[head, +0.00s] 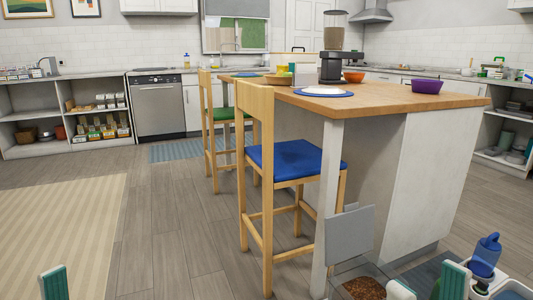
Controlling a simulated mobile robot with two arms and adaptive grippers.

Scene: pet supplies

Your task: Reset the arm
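My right gripper (427,287) shows at the bottom right edge, with a white and green finger and a second pale tip to its left. A gap shows between them and nothing is seen held there. Of my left gripper (53,283), only one white and green finger shows at the bottom left corner, over the floor. The rest of both arms is out of the frame.
A wooden-topped island (395,98) stands ahead, with a blue-seated chair (285,160) at its left side. Brown kibble (363,288), a grey panel (349,235) and a blue bottle (486,250) are low at the front right. The left floor (160,225) is clear.

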